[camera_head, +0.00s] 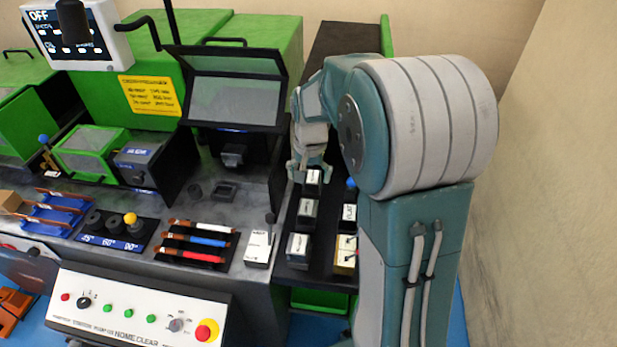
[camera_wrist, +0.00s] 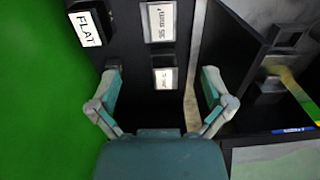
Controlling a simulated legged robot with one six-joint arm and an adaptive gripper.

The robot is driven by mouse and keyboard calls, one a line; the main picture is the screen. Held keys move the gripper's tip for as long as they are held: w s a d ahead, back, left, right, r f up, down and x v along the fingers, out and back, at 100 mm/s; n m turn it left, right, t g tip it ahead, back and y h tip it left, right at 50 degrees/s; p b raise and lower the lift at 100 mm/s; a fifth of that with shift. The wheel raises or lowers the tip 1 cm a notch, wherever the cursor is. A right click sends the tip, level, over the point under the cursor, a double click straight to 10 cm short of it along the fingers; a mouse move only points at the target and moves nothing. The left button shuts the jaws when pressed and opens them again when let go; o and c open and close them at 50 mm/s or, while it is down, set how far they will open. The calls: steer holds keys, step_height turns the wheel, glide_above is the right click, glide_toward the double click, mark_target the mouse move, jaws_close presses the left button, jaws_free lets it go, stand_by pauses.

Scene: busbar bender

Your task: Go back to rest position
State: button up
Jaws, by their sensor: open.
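My gripper (camera_wrist: 162,90) is open and empty in the wrist view, its two fingers spread apart over the black shelf. A small labelled block (camera_wrist: 164,78) lies between and just beyond the fingers, not touched by them as far as I can see. In the head view my gripper (camera_head: 308,172) hangs over the black shelf at the right of the machine, close to a labelled block (camera_head: 313,179). My teal and grey arm covers the right part of the head view and hides some of the shelf.
Labelled blocks (camera_head: 307,209) stand on the black shelf (camera_head: 284,257). The machine's tilted guard (camera_head: 233,95) is close left of my gripper. A control panel (camera_head: 140,312) with a red and yellow button lies in front. A block marked FLAT (camera_wrist: 88,27) is at upper left.

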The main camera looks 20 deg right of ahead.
steer(key=s+a+r+n+t, duration=0.2)
steer(key=s+r, duration=0.4)
steer(key=s, duration=0.4)
steer(key=s+a+r+n+t, duration=0.3)
steer(key=s+a+r, duration=0.3)
steer(key=s, duration=0.4)
steer(key=shift+s+a+r+n, duration=0.3)
steer(key=shift+a+n, duration=0.2)
steer(key=shift+n, duration=0.4)
